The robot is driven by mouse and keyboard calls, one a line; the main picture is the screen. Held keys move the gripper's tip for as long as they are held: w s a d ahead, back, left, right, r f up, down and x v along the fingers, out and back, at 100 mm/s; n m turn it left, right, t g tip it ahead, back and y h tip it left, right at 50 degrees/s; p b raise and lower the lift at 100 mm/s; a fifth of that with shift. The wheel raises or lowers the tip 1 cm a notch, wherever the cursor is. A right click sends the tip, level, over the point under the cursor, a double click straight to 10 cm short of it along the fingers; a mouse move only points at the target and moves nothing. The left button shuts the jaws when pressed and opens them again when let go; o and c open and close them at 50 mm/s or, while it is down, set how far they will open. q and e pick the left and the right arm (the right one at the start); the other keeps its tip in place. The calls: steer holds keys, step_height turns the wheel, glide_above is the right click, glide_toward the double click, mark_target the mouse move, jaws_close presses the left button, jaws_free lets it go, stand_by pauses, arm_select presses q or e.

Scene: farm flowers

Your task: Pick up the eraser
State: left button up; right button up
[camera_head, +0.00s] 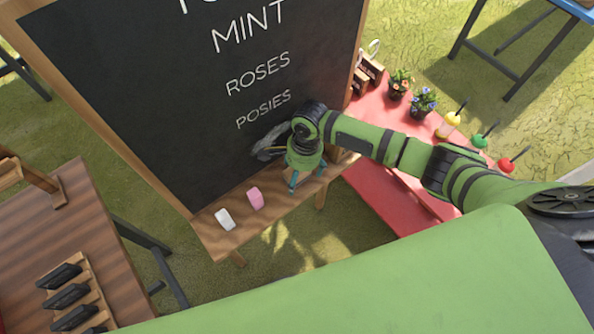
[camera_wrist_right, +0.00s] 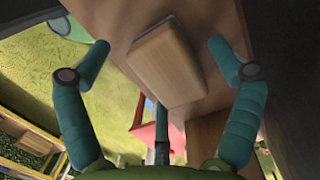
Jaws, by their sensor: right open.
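The eraser (camera_wrist_right: 166,62), a wooden block with a thin grey layer along one edge, lies on the chalkboard's wooden ledge (camera_head: 226,238) in the right wrist view. In the head view I cannot make it out; my right gripper covers that part of the ledge. My right gripper (camera_head: 304,182) points down over the ledge, close to the board. Its teal fingers are spread open around the eraser in the wrist view, with gaps on both sides. Whether any finger touches it I cannot tell. My left gripper is not in view.
A white chalk piece (camera_head: 225,219) and a pink one (camera_head: 255,198) sit on the ledge, left of my gripper. The chalkboard (camera_head: 190,100) rises behind. A red table (camera_head: 385,195) with potted flowers and bottles is at right; a brown table (camera_head: 60,230) is at left.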

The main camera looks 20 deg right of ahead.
steer(key=c, duration=1.4)
steer(key=shift+c, duration=0.2)
steer(key=shift+r, duration=0.6)
step_height(320, 180, up, 3)
steer(key=shift+f+b, duration=0.1)
steer(key=shift+b, duration=0.35)
steer(key=s+d+r, duration=0.6)
steer(key=s+r, duration=0.1)
steer(key=s, duration=0.3)
steer(key=shift+b, duration=0.4)
